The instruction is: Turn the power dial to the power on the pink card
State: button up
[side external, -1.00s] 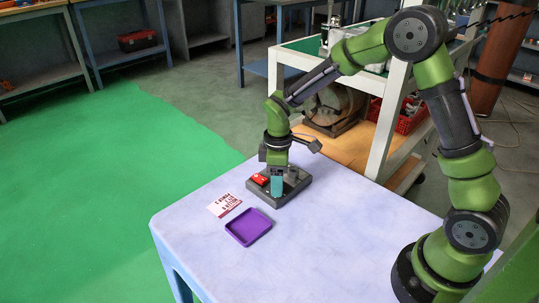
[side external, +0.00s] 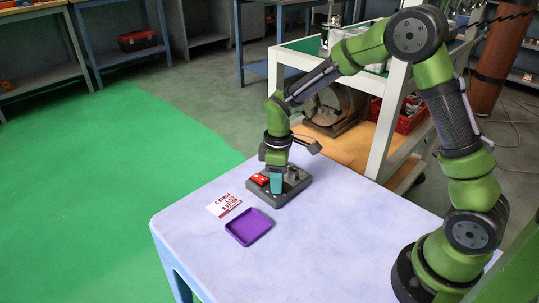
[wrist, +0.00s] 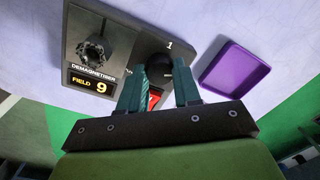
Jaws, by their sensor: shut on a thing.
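The dark control box (side external: 293,192) sits on the table. In the wrist view (wrist: 118,24) it is labelled DEMAGNETISER and its display (wrist: 90,85) reads FIELD 9. My gripper (wrist: 160,66), pointing down in the side view (side external: 277,182), has its teal fingers on either side of a round black dial (wrist: 158,60) and is shut on it. A "1" is printed beside this dial; its pointer and other marks are hidden or unclear. The card (side external: 224,205), pale with red print, lies flat left of the box. Its print is too small to read.
A second, lobed black knob (wrist: 92,52) is on the box. A red switch (wrist: 154,98) is partly hidden behind a finger. A purple tray (side external: 248,227) lies in front of the box. The table's front right is clear. A white-framed cart (side external: 390,120) stands behind.

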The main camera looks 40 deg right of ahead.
jog(key=m, duration=0.5)
jog(key=shift+r, duration=0.1)
jog(key=m, duration=0.5)
jog(key=shift+m, duration=0.4)
dwell(0.3)
jog(key=o, duration=1.1)
jog(key=shift+c, duration=0.2)
notch_tip(320, 180, up, 17)
jog(key=shift+s+d, duration=0.2)
jog(key=shift+d, duration=0.15)
